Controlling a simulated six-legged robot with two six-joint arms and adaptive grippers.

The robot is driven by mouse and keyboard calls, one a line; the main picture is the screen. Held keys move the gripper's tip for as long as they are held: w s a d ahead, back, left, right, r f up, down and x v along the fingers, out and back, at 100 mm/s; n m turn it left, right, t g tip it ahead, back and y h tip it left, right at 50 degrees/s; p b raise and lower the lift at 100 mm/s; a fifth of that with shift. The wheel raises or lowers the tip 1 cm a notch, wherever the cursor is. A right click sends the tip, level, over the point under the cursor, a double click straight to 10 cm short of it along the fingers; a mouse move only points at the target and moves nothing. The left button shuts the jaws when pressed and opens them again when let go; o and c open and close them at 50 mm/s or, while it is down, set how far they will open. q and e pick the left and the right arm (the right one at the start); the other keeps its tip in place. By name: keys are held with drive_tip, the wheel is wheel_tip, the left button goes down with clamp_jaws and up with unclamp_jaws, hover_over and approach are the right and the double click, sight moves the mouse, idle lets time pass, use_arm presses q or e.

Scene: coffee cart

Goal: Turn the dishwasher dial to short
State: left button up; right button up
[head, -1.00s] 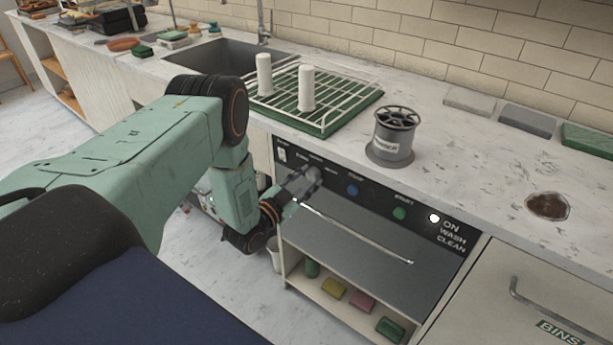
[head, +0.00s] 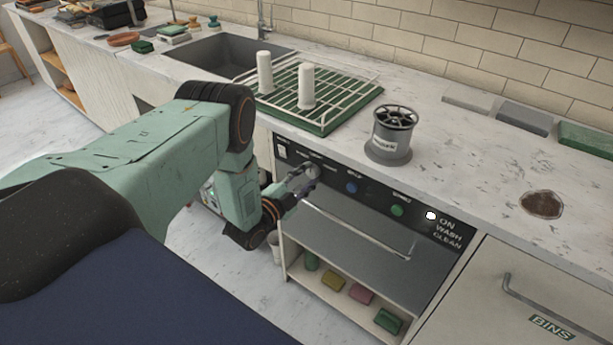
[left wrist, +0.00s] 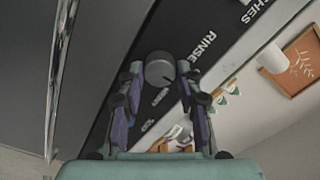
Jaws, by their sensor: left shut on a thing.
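The dishwasher dial (left wrist: 160,69) is a round grey knob on the dark control panel. In the left wrist view it sits between the two fingertips. My left gripper (left wrist: 160,75) is shut on it, with one finger on each side. In the head view my left gripper (head: 306,178) is at the left part of the panel (head: 375,199) and partly covers the dial. The word RINSE shows beside the dial in the left wrist view; the other labels near it are too small to read surely. My right gripper is not in view.
A blue button (head: 351,187), a green button (head: 397,210) and a lit white lamp (head: 431,215) lie right along the panel. A metal handle bar (head: 358,229) runs below. A grey rinser (head: 389,137) and a green dish rack (head: 322,122) stand on the counter above.

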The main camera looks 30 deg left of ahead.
use_arm(q)
drive_tip(key=o, duration=1.2)
drive_tip(key=shift+c, duration=0.2)
drive_tip(key=s, duration=1.2)
drive_tip(key=shift+a, duration=0.45)
